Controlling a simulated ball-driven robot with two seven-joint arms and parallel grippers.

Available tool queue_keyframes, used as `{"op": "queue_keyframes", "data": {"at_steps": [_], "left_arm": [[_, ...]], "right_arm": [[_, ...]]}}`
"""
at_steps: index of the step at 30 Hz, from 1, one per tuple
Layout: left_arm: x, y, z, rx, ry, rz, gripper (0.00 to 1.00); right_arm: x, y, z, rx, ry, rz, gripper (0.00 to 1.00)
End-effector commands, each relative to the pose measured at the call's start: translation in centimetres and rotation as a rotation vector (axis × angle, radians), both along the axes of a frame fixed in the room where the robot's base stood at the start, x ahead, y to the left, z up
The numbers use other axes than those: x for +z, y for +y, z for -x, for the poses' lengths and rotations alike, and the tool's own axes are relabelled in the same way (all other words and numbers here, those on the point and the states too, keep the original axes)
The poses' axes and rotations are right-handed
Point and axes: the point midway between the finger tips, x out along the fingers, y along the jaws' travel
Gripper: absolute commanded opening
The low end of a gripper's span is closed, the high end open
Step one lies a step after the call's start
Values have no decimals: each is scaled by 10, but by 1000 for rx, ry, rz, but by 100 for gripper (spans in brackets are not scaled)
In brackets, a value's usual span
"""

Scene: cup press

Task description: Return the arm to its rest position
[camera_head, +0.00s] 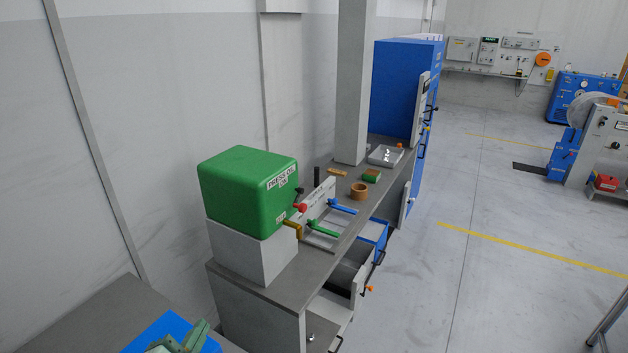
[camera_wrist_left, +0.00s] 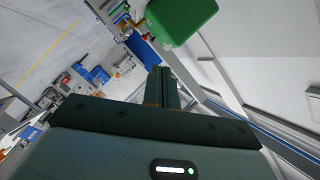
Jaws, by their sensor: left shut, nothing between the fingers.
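My left gripper (camera_head: 194,336) shows at the bottom edge of the head view, left of centre, partly cut off by the frame. In the left wrist view its two dark fingers (camera_wrist_left: 161,88) are together with nothing between them. It is apart from the bench and the green press, which stand beyond it. The rest of my left arm is outside the head view. My right gripper is in neither view.
The green press (camera_head: 247,190) stands on a grey block on the long bench (camera_head: 318,265). A brown ring (camera_head: 359,191) and colored levers are on the bench. Drawers hang open (camera_head: 350,272) on its right side. A blue cabinet (camera_head: 405,90) stands behind.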

Motion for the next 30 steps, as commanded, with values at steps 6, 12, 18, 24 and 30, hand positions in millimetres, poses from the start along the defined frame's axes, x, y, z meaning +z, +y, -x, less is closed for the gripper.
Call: {"op": "queue_keyframes", "data": {"at_steps": [6, 12, 18, 24, 30], "left_arm": [[-30, 52, 62, 325, 325, -2, 0], [-50, 77, 127, 470, 607, -35, 0], [-116, 73, 140, 466, 745, -27, 0], [-212, 58, 141, 426, 833, 29, 0], [-347, 40, 170, 397, 965, 125, 0]], "right_arm": [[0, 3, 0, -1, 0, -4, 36], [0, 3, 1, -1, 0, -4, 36], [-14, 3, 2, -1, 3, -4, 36], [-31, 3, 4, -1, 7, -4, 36], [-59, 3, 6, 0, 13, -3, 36]]}}
